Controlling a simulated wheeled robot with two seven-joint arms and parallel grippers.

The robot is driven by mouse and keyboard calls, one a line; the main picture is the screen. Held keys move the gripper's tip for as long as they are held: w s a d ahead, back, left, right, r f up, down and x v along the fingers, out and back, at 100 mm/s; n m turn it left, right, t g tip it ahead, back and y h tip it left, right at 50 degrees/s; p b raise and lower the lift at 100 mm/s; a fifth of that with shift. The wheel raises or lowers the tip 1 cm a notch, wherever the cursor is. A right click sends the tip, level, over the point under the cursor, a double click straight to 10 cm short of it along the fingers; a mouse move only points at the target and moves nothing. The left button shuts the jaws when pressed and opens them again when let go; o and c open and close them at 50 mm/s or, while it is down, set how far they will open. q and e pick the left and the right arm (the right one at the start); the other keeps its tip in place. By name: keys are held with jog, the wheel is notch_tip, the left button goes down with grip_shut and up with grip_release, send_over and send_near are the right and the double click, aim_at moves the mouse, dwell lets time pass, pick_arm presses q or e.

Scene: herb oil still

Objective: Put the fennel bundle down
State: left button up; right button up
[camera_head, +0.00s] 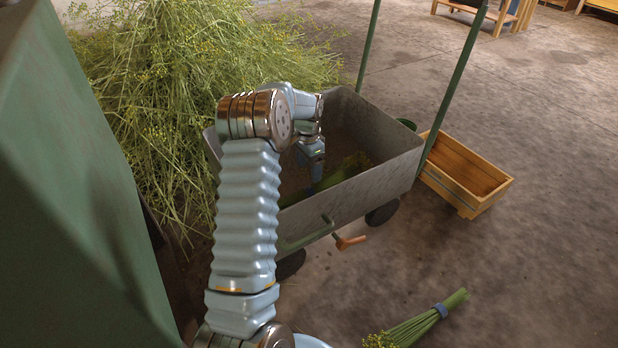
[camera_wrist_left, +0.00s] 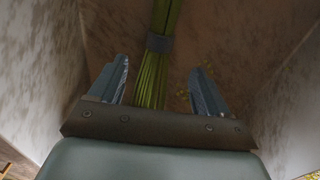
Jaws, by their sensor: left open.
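A fennel bundle (camera_head: 347,170) lies inside the grey metal cart (camera_head: 352,200), partly hidden by the cart's near wall and my arm. In the left wrist view the green stems (camera_wrist_left: 152,82) with a grey-blue band (camera_wrist_left: 160,43) run up between and beyond my fingers. My left gripper (camera_head: 313,184) reaches down into the cart at the bundle. In the left wrist view the left gripper (camera_wrist_left: 162,85) is open, with a finger on each side of the stems and gaps between. My right gripper is not in view.
A large heap of cut fennel (camera_head: 170,90) is behind the cart. A wooden crate (camera_head: 466,172) stands on the floor right of the cart. Another banded bundle (camera_head: 425,322) lies on the floor in front.

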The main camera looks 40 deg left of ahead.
pick_arm(q)
jog(key=shift+r, duration=1.75)
